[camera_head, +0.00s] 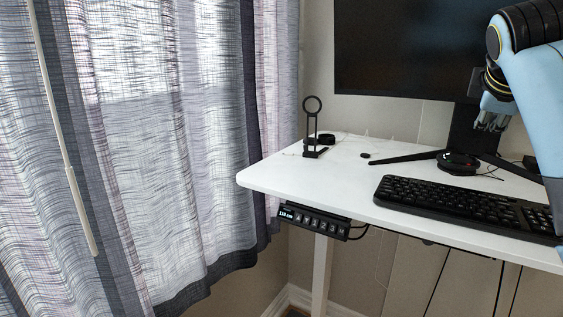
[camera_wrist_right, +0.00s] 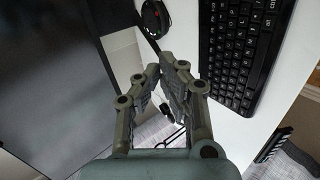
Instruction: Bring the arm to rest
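My right gripper (camera_head: 490,124) hangs in the air over the desk at the right of the head view, in front of the monitor's stand. My left gripper is not in view.
The white desk (camera_head: 310,175) holds a black keyboard (camera_head: 460,203), a monitor (camera_head: 405,50), a black ring-topped stand (camera_head: 313,127) and a round black item (camera_head: 457,162). A height control panel (camera_head: 315,221) sits under the edge. Curtains (camera_head: 150,150) hang left.

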